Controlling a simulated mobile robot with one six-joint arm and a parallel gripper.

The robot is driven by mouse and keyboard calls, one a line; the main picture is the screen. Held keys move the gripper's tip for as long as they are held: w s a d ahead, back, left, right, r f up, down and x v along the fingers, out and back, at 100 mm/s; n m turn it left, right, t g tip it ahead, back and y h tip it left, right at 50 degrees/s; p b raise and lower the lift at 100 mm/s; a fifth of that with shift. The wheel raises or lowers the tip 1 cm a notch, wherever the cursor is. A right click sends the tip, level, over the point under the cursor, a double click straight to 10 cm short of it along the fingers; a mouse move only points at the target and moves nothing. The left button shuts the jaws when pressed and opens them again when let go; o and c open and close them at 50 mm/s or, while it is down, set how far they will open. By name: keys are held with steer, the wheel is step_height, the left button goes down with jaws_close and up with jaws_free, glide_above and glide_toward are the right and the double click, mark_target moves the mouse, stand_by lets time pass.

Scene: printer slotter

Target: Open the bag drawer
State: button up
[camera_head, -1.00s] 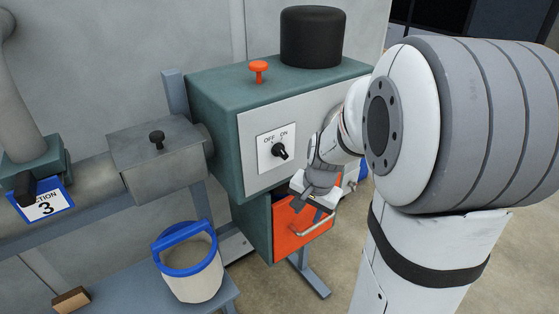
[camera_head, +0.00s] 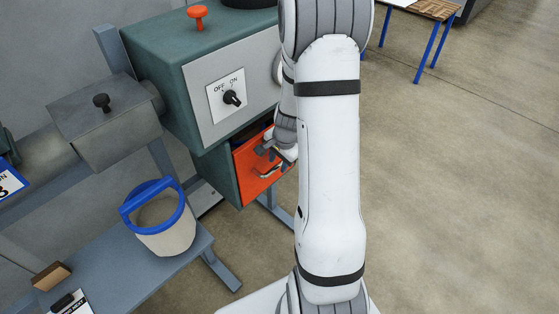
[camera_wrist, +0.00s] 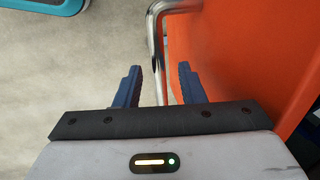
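The drawer has an orange front (camera_head: 246,180) low on the green machine. I cannot tell in the head view whether it stands slightly out. In the wrist view the orange front (camera_wrist: 235,60) fills the right side. Its metal bar handle (camera_wrist: 157,50) runs down between my two fingers. My gripper (camera_wrist: 160,70) is open around the handle, with a gap showing on each side of the bar. In the head view my gripper (camera_head: 272,158) is at the drawer front, partly covering the handle (camera_head: 269,173); my arm hides the right side.
The machine (camera_head: 150,55) carries an OFF/ON knob (camera_head: 233,97) above the drawer. A white bucket with a blue rim (camera_head: 167,235) stands on a grey bench (camera_head: 125,270) at left. Open floor (camera_head: 450,190) lies to the right.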

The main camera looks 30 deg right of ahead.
steer(key=shift+f, duration=0.2)
steer(key=shift+c, duration=0.3)
jaws_close()
steer(key=shift+r, duration=0.1)
